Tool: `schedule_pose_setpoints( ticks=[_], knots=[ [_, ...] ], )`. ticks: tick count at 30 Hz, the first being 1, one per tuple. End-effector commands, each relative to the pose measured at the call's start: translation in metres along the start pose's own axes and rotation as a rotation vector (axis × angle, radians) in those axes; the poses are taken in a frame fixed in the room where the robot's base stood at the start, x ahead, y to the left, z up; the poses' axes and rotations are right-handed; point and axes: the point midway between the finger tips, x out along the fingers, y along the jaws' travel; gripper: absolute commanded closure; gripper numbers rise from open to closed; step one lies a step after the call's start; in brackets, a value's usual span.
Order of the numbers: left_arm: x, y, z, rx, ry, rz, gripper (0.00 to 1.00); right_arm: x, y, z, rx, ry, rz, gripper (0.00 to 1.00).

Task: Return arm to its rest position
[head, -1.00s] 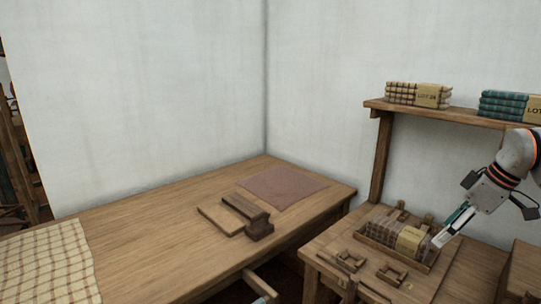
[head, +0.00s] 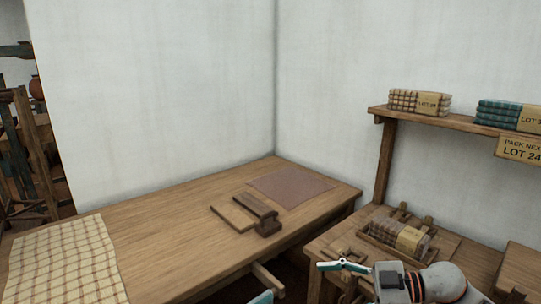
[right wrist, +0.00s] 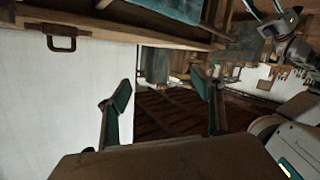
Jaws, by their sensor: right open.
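My right gripper (head: 343,266) is in the lower right of the head view, in front of the packing bench, with its fingers spread and nothing between them. In the right wrist view its two fingers (right wrist: 163,100) stand wide apart, with dark floor and white wall behind. A plaid cloth bundle with a paper label band (head: 400,236) sits in a wooden rack on the bench, apart from the gripper. A small teal tip (head: 262,298) at the bottom edge of the head view seems to be my left gripper; most of it is cut off.
A long table (head: 165,235) holds a checked cloth (head: 62,262), a board with a wooden block (head: 250,212) and a reddish mat (head: 290,184). A shelf (head: 450,122) above the bench (head: 325,250) carries folded cloth stacks. A wooden box (head: 520,270) stands at the right.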

Motion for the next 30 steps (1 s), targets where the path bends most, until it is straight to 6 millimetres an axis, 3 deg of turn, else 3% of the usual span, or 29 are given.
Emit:
schedule_pose_setpoints(
  ticks=[3,8,11,17,20,24,27,30],
  knots=[
    [-0.004,0.001,-0.009,-0.007,0.008,0.003,0.60,0.019,-0.017,-0.019,-0.017,0.158,0.146,0.34],
    [-0.008,0.003,-0.010,-0.015,0.003,0.007,0.60,0.021,-0.026,-0.019,0.010,0.252,0.404,0.34],
    [-0.011,0.004,-0.010,-0.019,-0.002,0.009,0.60,0.012,-0.034,-0.004,0.058,0.239,0.573,0.34],
    [-0.016,0.003,-0.016,-0.027,-0.001,0.011,0.60,-0.016,-0.074,0.059,0.216,0.055,0.856,0.34],
    [-0.017,0.004,-0.017,-0.030,-0.003,0.012,0.60,-0.032,-0.114,0.099,0.318,-0.099,0.942,0.34],
    [-0.019,0.004,-0.021,-0.036,-0.001,0.014,0.60,-0.051,-0.187,0.148,0.462,-0.329,0.977,0.34],
    [-0.021,0.004,-0.024,-0.040,0.002,0.015,0.60,-0.059,-0.234,0.169,0.539,-0.453,0.959,0.34],
    [-0.021,0.005,-0.024,-0.042,0.001,0.017,0.60,-0.065,-0.268,0.181,0.589,-0.534,0.933,0.34]
  ],
)
